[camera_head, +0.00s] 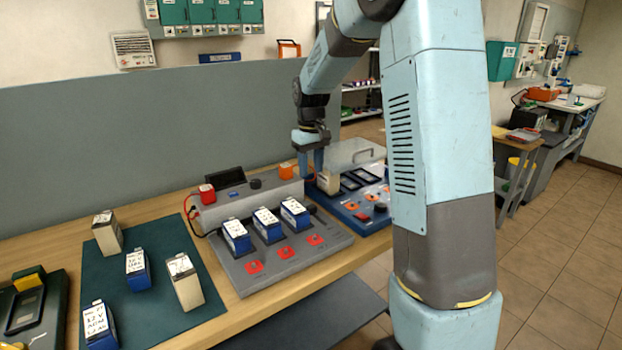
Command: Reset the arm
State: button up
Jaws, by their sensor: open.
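My arm reaches up and over from the right and bends down to the bench. My gripper (312,170) points down and is open, over the left end of the blue device (358,213). A beige battery (328,181) stands upright in that device's left slot, just right of and below the fingers. I cannot tell whether a finger touches it. The device has dark empty-looking slots, orange-red buttons and a raised clear lid (354,152). My arm hides its right part.
A grey charger (258,278) holds three blue batteries, with red buttons in front. On the green mat (150,255) stand two beige and two blue batteries. A dark green case (55,300) sits at the left edge. A grey panel (150,135) backs the wooden bench (170,208). Tiled floor is open at right.

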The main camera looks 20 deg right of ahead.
jog(key=shift+r, duration=0.4)
jog(key=shift+s, duration=0.1)
jog(key=s+r+m+t, duration=0.1)
jog(key=s+r+t, duration=0.1)
jog(key=s+r, duration=1)
jog(key=s+m+t, duration=0.2)
jog(key=s+t, duration=0.1)
jog(key=s, duration=1.8)
jog(key=shift+s+f+m+t, duration=0.3)
jog(key=shift+s+f, duration=0.05)
jog(key=shift+f, duration=0.05)
jog(key=shift+s, duration=0.1)
